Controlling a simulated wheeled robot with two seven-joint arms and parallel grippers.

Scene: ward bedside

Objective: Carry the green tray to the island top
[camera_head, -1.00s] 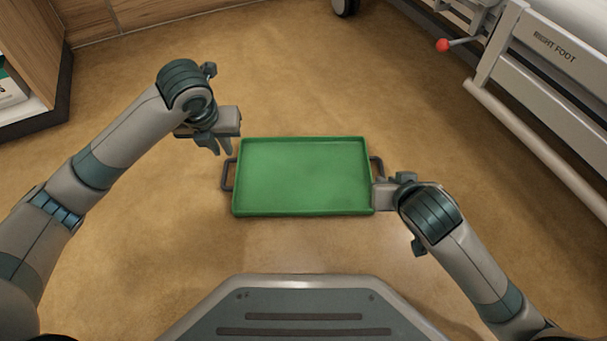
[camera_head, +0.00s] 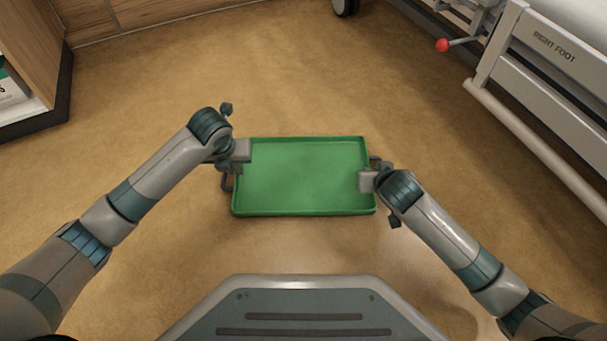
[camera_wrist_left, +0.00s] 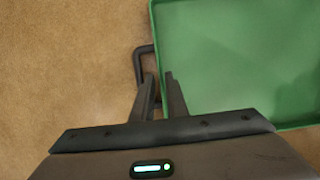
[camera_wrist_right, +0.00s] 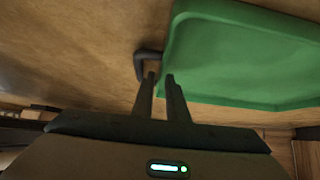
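The green tray (camera_head: 305,178) lies flat and empty on the floor in the head view, with a dark handle at each short side. My left gripper (camera_head: 228,170) is over the left handle (camera_head: 227,184). In the left wrist view its fingers (camera_wrist_left: 160,76) are apart, close to that handle (camera_wrist_left: 141,62) and the tray's edge. My right gripper (camera_head: 372,165) is over the right handle, largely hiding it. In the right wrist view its fingers (camera_wrist_right: 160,76) are apart beside the handle (camera_wrist_right: 141,66). I cannot tell whether either handle lies between the fingers.
A bed frame (camera_head: 545,60) with a low rail and a red-knobbed lever (camera_head: 442,45) stands at the right. A wooden shelf unit (camera_head: 35,60) stands at the upper left. A wheel (camera_head: 345,6) shows at the top. The floor around the tray is clear.

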